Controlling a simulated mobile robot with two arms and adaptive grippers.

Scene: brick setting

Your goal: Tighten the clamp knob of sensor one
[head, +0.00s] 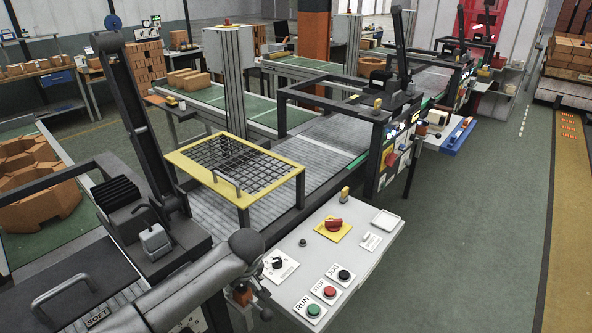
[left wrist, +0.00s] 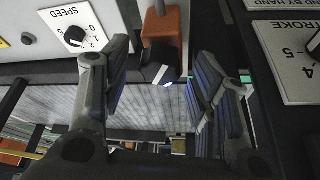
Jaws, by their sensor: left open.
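Sensor one appears to be the orange-brown block (head: 239,296) at the machine's near edge, between two dial plates. In the left wrist view the orange block (left wrist: 165,27) hangs at top centre. A dark part with a pale mark (left wrist: 157,73), perhaps its clamp knob, sits just below it. My left gripper (left wrist: 163,62) is open, with one finger on each side of this dark part and visible gaps. In the head view my left gripper (head: 248,284) is at the block, its fingers mostly hidden by my arm. My right gripper is not in view.
The SPEED dial (head: 278,263) and the RUN, STOP and JOG buttons (head: 330,291) are close on the right. A STROKE plate (left wrist: 290,50) lies right in the wrist view. A yellow-framed guard (head: 268,167) stands behind. Open floor (head: 480,230) lies right.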

